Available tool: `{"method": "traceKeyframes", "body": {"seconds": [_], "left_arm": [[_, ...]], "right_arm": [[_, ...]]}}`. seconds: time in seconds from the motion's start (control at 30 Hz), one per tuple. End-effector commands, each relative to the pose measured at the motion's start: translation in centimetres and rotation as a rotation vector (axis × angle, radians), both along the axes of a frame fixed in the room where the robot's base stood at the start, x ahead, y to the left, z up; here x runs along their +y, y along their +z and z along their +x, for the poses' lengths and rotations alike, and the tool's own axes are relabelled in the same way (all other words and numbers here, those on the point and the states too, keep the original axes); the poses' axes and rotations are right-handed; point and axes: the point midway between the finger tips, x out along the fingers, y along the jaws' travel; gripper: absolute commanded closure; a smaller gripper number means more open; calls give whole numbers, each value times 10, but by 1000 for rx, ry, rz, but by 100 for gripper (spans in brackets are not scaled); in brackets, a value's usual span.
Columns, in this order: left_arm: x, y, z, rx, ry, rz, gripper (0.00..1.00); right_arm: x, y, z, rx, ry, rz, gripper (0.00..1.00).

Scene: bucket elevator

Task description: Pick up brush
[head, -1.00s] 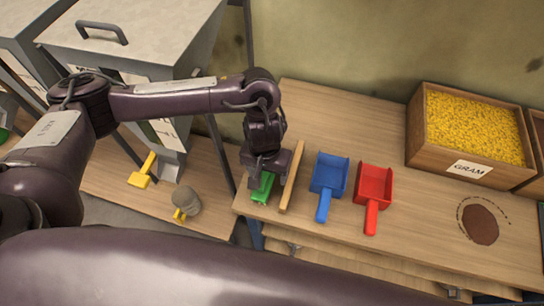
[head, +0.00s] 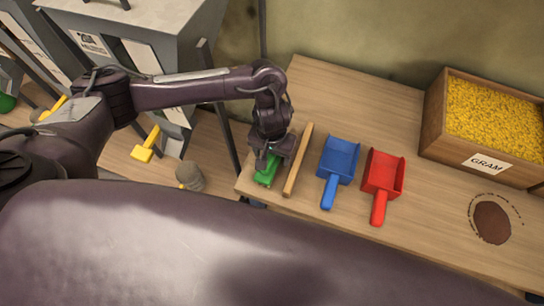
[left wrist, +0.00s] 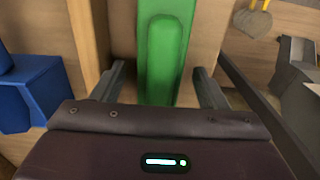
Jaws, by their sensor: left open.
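A green brush (head: 266,177) lies near the left end of the wooden table; its bristles are not visible. In the left wrist view the brush (left wrist: 161,55) runs lengthwise between the two fingers, with a gap on each side. My left gripper (head: 270,158) points down over it, open and holding nothing. The left wrist view shows the same gripper (left wrist: 160,85) with its fingers apart on either side of the brush. The gripper hides part of the brush in the head view. My right gripper is not in view.
A wooden bar (head: 298,160) lies close to the right of the brush. Beyond it are a blue scoop (head: 339,160) and a red scoop (head: 383,173). A crate of yellow grain (head: 435,143) stands at the right. Bare tabletop lies behind the scoops.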

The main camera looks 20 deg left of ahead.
Motion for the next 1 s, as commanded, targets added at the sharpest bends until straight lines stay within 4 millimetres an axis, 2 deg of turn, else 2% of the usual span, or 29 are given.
{"method": "traceKeyframes", "body": {"seconds": [0.1, 0.43, 0.77, 0.87, 1.0], "left_arm": [[0, 0, 0, 0, 0, 0, 33], [0, 0, 0, 0, 0, -1, 76], [-1, 4, 0, -1, 0, -2, 77], [-1, 12, 1, -2, 0, -3, 77], [-1, 33, 1, -4, -1, -2, 77]], "right_arm": [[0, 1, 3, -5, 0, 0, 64], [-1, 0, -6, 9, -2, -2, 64], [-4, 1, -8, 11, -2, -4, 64], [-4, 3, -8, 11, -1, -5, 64], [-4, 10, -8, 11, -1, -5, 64]]}}
